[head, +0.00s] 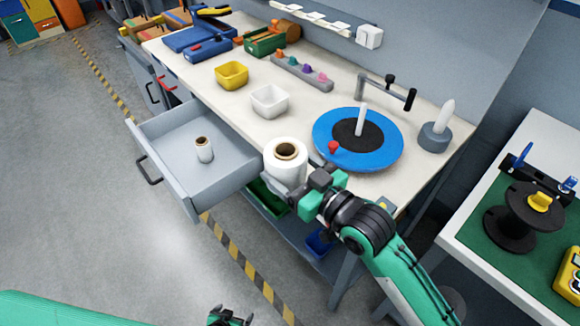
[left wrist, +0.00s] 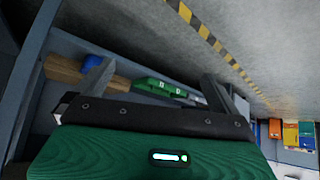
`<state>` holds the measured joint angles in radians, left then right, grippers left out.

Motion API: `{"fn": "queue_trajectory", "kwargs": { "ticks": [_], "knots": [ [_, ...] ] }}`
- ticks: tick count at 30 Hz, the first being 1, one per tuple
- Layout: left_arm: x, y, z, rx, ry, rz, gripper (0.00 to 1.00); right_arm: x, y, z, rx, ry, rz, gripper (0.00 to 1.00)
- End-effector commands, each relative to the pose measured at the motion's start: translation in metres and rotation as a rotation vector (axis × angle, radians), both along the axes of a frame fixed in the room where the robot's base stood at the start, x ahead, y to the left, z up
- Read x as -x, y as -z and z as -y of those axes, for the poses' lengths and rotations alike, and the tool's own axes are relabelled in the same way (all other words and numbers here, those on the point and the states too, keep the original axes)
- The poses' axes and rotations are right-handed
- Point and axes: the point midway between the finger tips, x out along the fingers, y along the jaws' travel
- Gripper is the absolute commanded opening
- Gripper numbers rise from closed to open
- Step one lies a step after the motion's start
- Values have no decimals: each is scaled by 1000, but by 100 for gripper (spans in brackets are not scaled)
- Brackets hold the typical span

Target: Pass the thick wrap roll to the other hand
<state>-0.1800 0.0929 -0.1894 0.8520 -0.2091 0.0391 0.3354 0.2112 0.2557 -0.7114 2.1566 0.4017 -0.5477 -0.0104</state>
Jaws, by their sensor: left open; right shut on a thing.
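The thick wrap roll (head: 284,175) is white with a brown core and stands upright in the head view, in front of the workbench edge beside the open drawer. My right gripper (head: 296,190) is shut on it from the lower right; the roll hides part of the fingers. My left gripper (head: 229,317) is at the bottom edge of the head view, well below and apart from the roll. It is open and looks empty. In the left wrist view its dark fingers show, and the roll cannot be made out there.
A thinner roll (head: 204,150) stands in the open drawer (head: 175,180). On the workbench (head: 225,112) are a blue turntable (head: 390,152), a white bin (head: 269,101) and a yellow bin (head: 231,75). A side table (head: 480,238) stands at right. The floor (head: 120,245) at left is clear.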

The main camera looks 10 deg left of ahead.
Motion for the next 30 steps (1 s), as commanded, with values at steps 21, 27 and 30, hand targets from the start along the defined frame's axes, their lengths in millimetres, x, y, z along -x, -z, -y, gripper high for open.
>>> {"fn": "queue_trajectory", "kwargs": {
  "ticks": [21,27,30],
  "knots": [
    [264,88,-23,-143,103,-585,100,0,-1,0,-2,0,2,41],
    [268,88,-23,-144,106,-593,100,0,-1,0,-2,0,2,41],
    [267,88,-23,-144,106,-593,100,0,-1,0,-2,0,2,41]
  ]
}}
